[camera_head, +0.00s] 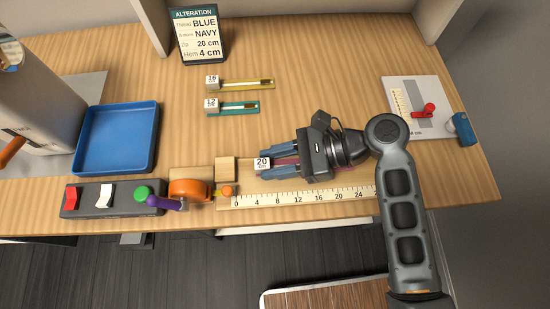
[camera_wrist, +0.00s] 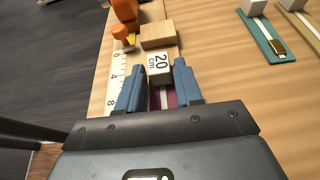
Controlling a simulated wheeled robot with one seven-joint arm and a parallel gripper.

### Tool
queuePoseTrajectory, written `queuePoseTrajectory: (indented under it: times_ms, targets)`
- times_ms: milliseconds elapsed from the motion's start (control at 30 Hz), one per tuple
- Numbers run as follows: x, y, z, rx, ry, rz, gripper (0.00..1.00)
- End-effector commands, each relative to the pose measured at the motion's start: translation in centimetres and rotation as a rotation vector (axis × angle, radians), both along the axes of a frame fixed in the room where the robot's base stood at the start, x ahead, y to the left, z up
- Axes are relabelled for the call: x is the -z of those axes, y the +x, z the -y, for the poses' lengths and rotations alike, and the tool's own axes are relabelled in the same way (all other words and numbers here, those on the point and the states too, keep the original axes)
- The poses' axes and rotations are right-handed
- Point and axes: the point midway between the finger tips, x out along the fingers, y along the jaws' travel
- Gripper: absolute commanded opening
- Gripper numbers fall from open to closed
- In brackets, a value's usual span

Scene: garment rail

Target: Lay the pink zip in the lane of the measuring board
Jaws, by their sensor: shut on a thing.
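The pink zip (camera_head: 288,160) has a white block marked 20 at its left end. My gripper (camera_head: 268,163) is shut on it, one blue finger on each side. In the wrist view the white 20 cm block (camera_wrist: 159,66) stands just past the fingertips and the pink band (camera_wrist: 162,98) runs back between them. The measuring board (camera_head: 300,197) lies at the table's front edge, with its scale in front of the gripper. The zip is roughly parallel to the scale, behind it. My gripper hides most of the zip and lane; I cannot tell whether the zip touches the board.
A wooden block (camera_head: 225,168) and an orange clamp-like part (camera_head: 190,190) stand left of the zip. Yellow (camera_head: 240,84) and teal (camera_head: 233,107) zips lie behind. A blue tray (camera_head: 117,138) is at left, a white board with a red handle (camera_head: 418,108) at right.

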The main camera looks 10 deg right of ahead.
Motion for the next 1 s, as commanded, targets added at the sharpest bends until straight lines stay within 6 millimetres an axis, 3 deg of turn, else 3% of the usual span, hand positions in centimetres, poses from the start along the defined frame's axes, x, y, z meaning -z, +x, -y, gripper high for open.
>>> queuePoseTrajectory:
  times_ms: [233, 267, 500, 800, 1000]
  targets:
    - [0.2, 0.0, 0.0, 0.0, 0.0, 0.0, 0.05]
    - [0.2, 0.0, 0.0, 0.0, 0.0, 0.001, 0.38]
    - [0.2, 0.0, 0.0, 0.0, 0.0, 0.001, 0.61]
    - [0.0, 0.0, 0.0, 0.001, 0.0, 0.001, 0.61]
    - [-1.2, 0.0, 2.5, 0.005, 0.001, 0.002, 0.61]
